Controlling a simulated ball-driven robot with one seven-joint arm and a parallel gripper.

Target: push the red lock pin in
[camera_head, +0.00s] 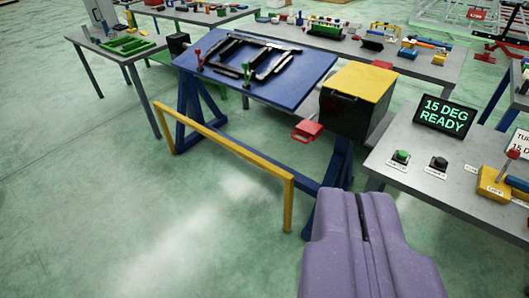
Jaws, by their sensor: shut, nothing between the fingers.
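A red handle-like part (306,131), which looks like the lock pin, sticks out to the left from the black box (345,114) at the right end of the blue tilted table. Its inner end by the box is too small to make out. My purple gripper (359,203) is at the lower right of the view, fingers together with only a thin seam between them. It is empty and apart from the red part, which shows above and left of the fingertips.
The blue table (300,62) carries black chassis rails. A yellow guard rail (225,142) stands in front of it. At right, a grey bench (428,163) holds buttons and a sign (445,115) reading "15 DEG READY". Green floor at left is clear.

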